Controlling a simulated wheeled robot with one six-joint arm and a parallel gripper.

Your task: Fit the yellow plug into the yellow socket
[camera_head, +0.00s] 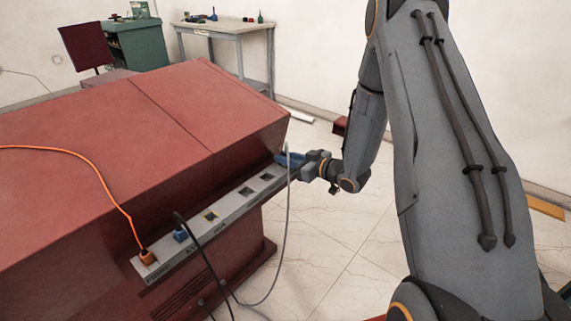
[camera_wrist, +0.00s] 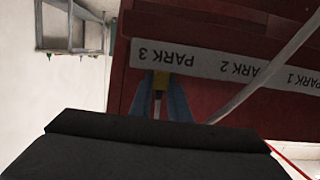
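The yellow socket (camera_head: 210,216) is in the grey socket strip (camera_head: 228,204) on the red console's edge. It looks empty. In the wrist view, the yellow plug (camera_wrist: 161,82) is at the label PARK 3, with a pale stretch below it. My gripper (camera_wrist: 160,92) has its two blue fingers on either side of this plug. I cannot tell whether they touch it. In the head view, my gripper (camera_head: 290,159) is at the far right end of the console, beyond the strip's last socket. The plug is hidden there.
An orange plug (camera_head: 147,257) with an orange cable and a blue plug (camera_head: 180,235) sit in the strip's near end. A grey cable (camera_head: 287,210) hangs beside my gripper, and black cables hang in front. Two dark sockets lie beyond the yellow one. The floor right of the console is open.

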